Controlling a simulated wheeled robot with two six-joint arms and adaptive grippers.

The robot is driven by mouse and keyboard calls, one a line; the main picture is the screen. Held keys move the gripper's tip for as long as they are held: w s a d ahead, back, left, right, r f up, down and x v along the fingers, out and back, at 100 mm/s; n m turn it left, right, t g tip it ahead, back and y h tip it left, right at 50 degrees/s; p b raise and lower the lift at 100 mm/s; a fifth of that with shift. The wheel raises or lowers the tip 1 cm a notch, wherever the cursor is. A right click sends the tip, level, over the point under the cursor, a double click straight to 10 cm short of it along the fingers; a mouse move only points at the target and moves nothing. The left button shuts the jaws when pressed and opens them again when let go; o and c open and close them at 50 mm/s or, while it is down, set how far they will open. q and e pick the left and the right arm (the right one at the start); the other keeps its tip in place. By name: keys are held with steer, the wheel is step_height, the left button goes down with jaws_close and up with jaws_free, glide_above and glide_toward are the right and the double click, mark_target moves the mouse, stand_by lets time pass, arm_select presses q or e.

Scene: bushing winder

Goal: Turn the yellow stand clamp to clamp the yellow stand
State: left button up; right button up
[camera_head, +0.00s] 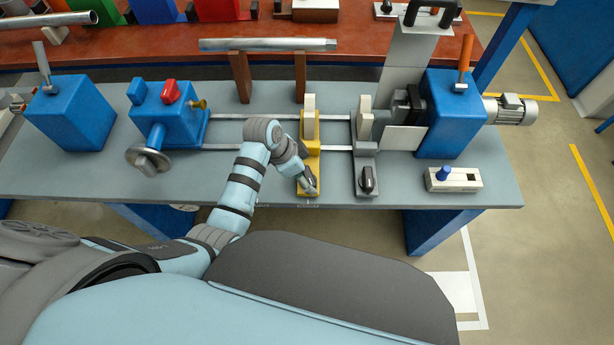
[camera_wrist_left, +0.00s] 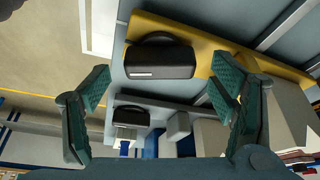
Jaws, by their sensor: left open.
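The yellow stand (camera_head: 309,133) stands across the rails on the grey workbench, left of the grey stand (camera_head: 365,150). Its black clamp handle (camera_wrist_left: 158,62) shows in the left wrist view on the near end of the yellow base (camera_wrist_left: 205,45). In the head view my left gripper (camera_head: 312,188) is over this near end and hides the clamp. In the wrist view the left gripper (camera_wrist_left: 162,90) is open and empty, with its green fingers wide apart. The handle appears between and slightly beyond the fingertips; contact is not visible. My right gripper is not in view.
The grey stand's black clamp (camera_head: 367,180) is close on the right. A blue machine head (camera_head: 452,115) and a white control box (camera_head: 453,179) stand farther right. A blue unit with a handwheel (camera_head: 168,115) is left. A metal bar (camera_head: 268,44) lies on brown supports behind.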

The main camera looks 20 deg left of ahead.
arm_select(q)
steer(key=shift+x, duration=0.75)
steer(key=shift+c, duration=0.5)
steer(key=c, duration=1.1)
steer(key=shift+o, duration=0.2)
steer(key=shift+r+m+g+p, duration=0.35)
steer(key=shift+m+p, duration=0.35)
steer(key=shift+m, duration=0.3)
steer(key=shift+w+a+f+m+g+h, duration=0.15)
steer(key=shift+m+g, duration=0.1)
steer(key=shift+m, duration=0.3)
steer(key=shift+d+f+m+g+h, duration=0.1)
steer(key=shift+f+m+g+h, duration=0.1)
steer(key=shift+m, duration=0.35)
steer(key=o, duration=1.2)
steer(key=shift+c, duration=0.2)
